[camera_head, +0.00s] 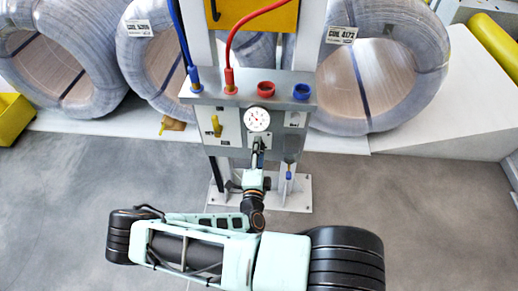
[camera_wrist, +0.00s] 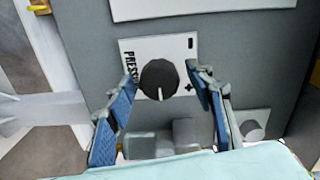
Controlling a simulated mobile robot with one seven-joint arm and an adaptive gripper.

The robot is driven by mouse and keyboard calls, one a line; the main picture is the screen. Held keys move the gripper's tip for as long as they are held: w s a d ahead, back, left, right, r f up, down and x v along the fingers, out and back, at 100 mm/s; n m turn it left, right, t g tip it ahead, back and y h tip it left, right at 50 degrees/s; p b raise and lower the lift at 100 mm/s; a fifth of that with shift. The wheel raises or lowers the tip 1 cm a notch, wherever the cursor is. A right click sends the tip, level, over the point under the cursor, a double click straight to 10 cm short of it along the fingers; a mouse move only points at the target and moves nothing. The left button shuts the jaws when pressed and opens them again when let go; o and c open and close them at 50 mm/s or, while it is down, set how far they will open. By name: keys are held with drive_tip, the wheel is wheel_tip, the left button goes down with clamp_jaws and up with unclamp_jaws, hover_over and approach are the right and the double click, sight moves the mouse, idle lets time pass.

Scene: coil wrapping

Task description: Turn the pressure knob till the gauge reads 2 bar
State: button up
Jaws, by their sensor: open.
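The black pressure knob (camera_wrist: 160,80) sits on a white plate (camera_wrist: 184,50) marked PRESS, with minus and plus signs, on the grey panel. Its white pointer line points down in the wrist view. My gripper (camera_wrist: 163,82) is open, with one blue-padded finger on each side of the knob; I cannot tell whether either touches it. In the head view my gripper (camera_head: 258,142) is at the panel just below the round white gauge (camera_head: 257,119), and the knob is hidden there. The gauge has a small red mark or needle near its middle, too small to read.
The grey panel box (camera_head: 232,140) carries a yellow lever (camera_head: 216,126), a red hose (camera_head: 231,55), a blue hose (camera_head: 182,40), and red (camera_head: 266,89) and blue (camera_head: 302,91) ports. Wrapped coils (camera_head: 385,60) stand behind. The floor (camera_head: 420,200) to the right is clear.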

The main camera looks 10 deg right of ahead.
drive_tip(key=v, duration=0.7)
drive_tip(key=shift+r, duration=0.1)
